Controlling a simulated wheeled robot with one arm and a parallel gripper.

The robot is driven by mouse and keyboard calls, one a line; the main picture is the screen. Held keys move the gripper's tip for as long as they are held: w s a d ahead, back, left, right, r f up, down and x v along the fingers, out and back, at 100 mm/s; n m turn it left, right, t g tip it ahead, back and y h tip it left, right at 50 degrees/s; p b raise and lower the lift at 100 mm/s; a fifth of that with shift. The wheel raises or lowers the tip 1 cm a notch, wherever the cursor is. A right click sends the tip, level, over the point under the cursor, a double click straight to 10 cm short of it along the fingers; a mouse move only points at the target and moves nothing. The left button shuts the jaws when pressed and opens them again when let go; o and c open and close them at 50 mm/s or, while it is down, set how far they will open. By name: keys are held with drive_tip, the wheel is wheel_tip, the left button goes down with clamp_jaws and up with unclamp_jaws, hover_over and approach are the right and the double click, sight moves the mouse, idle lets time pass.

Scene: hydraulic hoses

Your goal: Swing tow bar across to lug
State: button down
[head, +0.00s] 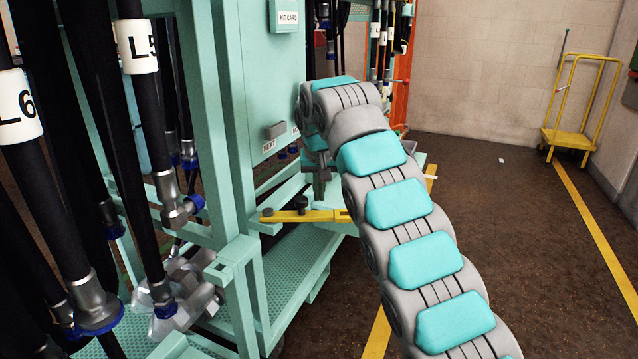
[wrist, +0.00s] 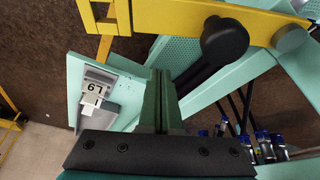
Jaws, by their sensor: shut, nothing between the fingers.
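The yellow tow bar (head: 325,215) lies roughly level at the lower side of the teal hose cart, with a dark upright knob on it. Its right part is hidden behind my arm in the head view. In the wrist view the tow bar (wrist: 170,20) crosses the top, with a black knob (wrist: 224,40) and a rounded right end. My gripper (wrist: 161,85) is shut and empty, its fingers pointing toward the bar. A gap to the bar cannot be judged. In the head view my gripper (head: 320,185) is small, just above the bar. I cannot make out the lug for certain.
The teal cart (head: 232,120) stands close on the left, with thick black hoses (head: 140,100) hanging on it. A teal plate with a small number label (wrist: 98,80) sits left of my fingers. A yellow trolley (head: 575,115) stands far right.

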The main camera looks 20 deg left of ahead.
drive_tip(key=shift+s+d, duration=0.35)
drive_tip(key=shift+s, duration=0.6)
drive_tip(key=shift+s+d, duration=0.3)
drive_tip(key=shift+s, duration=0.6)
drive_tip(key=shift+s, duration=0.1)
drive_tip(key=shift+s+d+f+m, duration=0.1)
drive_tip(key=shift+s+d+m, duration=0.1)
drive_tip(key=shift+s+m, duration=0.1)
